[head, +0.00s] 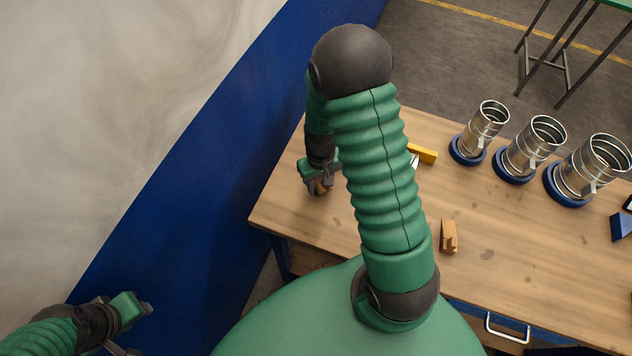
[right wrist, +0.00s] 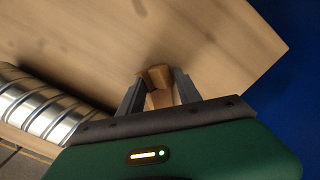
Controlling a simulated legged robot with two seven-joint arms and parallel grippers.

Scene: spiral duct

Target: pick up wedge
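My right gripper (head: 322,182) is over the left end of the wooden bench, partly behind my own green arm. In the right wrist view, my right gripper (right wrist: 158,78) has a small brown wooden wedge (right wrist: 158,80) between its two fingers, which appear to press on its sides. In the head view only a little of that brown piece shows below the fingers. Another brown wooden block (head: 449,237) with a dark notch lies on the bench, right of my arm. My left gripper (head: 138,328) is at the lower left, away from the bench, with its fingers apart and empty.
The wooden bench (head: 520,255) holds three metal ducts on blue rings: small (head: 486,125), middle (head: 535,145) and large (head: 592,168). A yellow piece (head: 424,153) lies behind my arm. A blue piece (head: 620,226) is at the right edge. A blue wall (head: 200,190) stands left.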

